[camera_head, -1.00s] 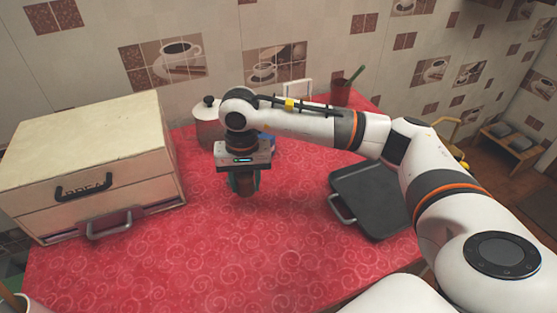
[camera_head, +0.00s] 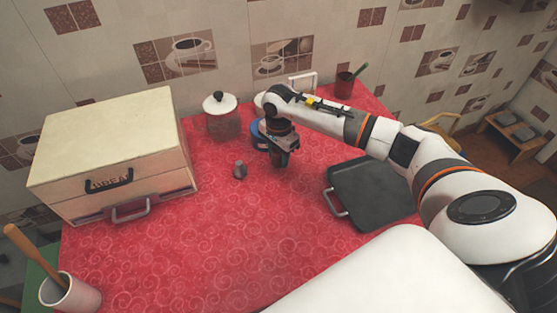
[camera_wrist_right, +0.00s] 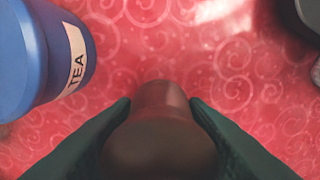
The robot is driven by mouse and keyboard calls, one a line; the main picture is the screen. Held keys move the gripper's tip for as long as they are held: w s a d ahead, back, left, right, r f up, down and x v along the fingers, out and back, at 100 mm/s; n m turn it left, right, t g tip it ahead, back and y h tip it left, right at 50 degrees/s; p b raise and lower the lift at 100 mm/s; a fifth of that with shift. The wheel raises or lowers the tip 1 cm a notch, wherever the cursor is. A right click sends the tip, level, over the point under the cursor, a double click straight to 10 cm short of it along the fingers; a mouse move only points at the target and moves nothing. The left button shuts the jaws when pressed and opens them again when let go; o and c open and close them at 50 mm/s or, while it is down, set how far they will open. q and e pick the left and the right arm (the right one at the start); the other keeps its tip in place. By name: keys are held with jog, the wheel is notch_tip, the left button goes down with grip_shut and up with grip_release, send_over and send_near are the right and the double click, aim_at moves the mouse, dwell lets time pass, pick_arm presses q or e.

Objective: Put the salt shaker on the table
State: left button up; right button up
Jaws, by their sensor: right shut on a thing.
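My right gripper (camera_head: 279,160) is shut on a small dark brown, shaker-like thing (camera_wrist_right: 158,135), seen between the dark fingers in the right wrist view. In the head view it hangs at the red table (camera_head: 215,235), and I cannot tell if its bottom touches the cloth. A small grey shaker-like thing (camera_head: 240,171) stands on the table just left of my right gripper. I cannot read which of the two is the salt shaker. My left gripper is not in view.
A blue tea tin (camera_wrist_right: 45,60) is close to the right gripper. A lidded glass jar (camera_head: 222,122) stands behind. A wooden bread box (camera_head: 110,150) is at left, a dark tray (camera_head: 372,195) at right. The front middle of the table is clear.

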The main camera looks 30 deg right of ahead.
aim_at(278, 162)
notch_tip(278, 162, down, 3)
jog(key=shift+f, duration=0.1)
jog(key=o, duration=0.5)
jog(key=shift+f, duration=0.1)
jog(key=o, duration=0.5)
jog(key=shift+r+p, duration=0.3)
jog(key=shift+r, duration=0.05)
notch_tip(278, 162, up, 12)
jog(key=shift+f+b, duration=0.15)
jog(key=shift+b, duration=0.85)
jog(key=shift+s+f, duration=0.1)
jog(key=shift+s, duration=0.05)
